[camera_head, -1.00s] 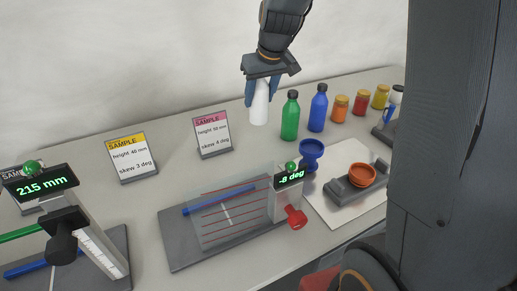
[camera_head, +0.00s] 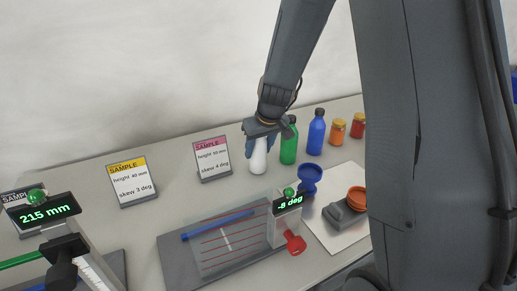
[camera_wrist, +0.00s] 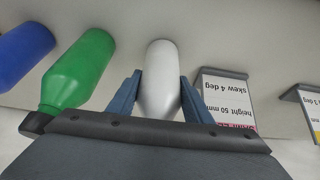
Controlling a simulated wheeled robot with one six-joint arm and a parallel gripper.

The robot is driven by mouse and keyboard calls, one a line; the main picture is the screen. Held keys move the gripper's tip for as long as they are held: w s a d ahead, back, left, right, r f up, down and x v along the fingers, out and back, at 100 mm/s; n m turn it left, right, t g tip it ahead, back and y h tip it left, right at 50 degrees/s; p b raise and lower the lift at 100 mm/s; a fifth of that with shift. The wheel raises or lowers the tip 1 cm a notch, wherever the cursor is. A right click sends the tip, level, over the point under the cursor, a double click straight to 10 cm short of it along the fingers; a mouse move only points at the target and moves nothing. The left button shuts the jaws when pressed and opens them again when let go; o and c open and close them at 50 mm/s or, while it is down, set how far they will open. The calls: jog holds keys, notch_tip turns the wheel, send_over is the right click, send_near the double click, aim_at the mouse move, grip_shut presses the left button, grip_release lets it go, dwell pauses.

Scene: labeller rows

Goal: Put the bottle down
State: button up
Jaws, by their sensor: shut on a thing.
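A white bottle (camera_head: 258,161) is upright between the blue fingers of my gripper (camera_head: 259,142) in the head view. In the wrist view the white bottle (camera_wrist: 160,80) sits between both fingers of my gripper (camera_wrist: 159,88), which is shut on it. The bottle's base is at or just above the grey table (camera_head: 150,217); I cannot tell whether it touches. Its top is hidden by the gripper. A green bottle (camera_head: 289,142) stands close on its right, apart from it, and also shows in the wrist view (camera_wrist: 80,70).
A blue bottle (camera_head: 316,134) and jars stand farther right. A pink-topped sample card (camera_head: 212,160) stands to the left. A 215 mm gauge (camera_head: 45,210) is front left.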

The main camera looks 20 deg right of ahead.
jog(key=shift+f, duration=0.15)
jog(key=o, duration=1)
jog(key=shift+r, duration=0.45)
jog(key=b+v, duration=0.1)
jog(key=v, duration=1)
jog(key=shift+s+d+r+b, duration=0.1)
jog(key=shift+r+b, duration=0.15)
jog(key=shift+b, duration=0.1)
